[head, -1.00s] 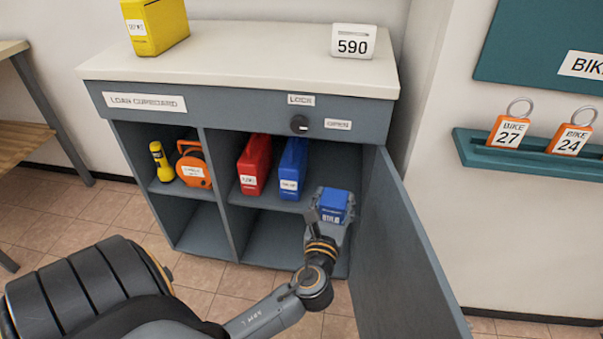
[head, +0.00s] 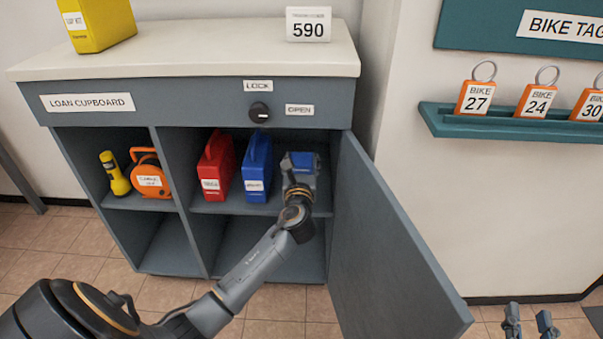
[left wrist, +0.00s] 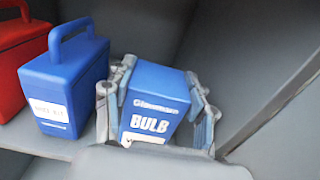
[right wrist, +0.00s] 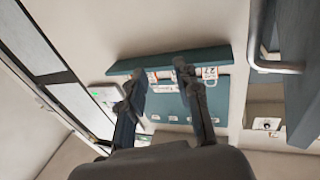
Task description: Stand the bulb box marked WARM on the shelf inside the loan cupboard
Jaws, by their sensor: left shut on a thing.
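The blue bulb box (left wrist: 153,100) is upright between the fingers of my left gripper (left wrist: 158,105), which is shut on it. Its label reads BULB; the lower line is hidden by my wrist. In the head view the bulb box (head: 303,160) is at the right end of the shelf in the loan cupboard (head: 185,95), right of a blue case (head: 257,170). I cannot tell whether its base touches the shelf (head: 222,207). My right gripper (head: 528,318) is at the lower right of the head view, fingers apart and empty; its fingers also show in the right wrist view (right wrist: 158,78).
The cupboard door (head: 385,240) stands open on the right. A red case (head: 216,168), orange cable reel (head: 150,178) and yellow torch (head: 115,174) share the shelf level. A yellow case (head: 98,22) and a 590 sign (head: 308,24) are on top. Bike tags (head: 537,100) hang right.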

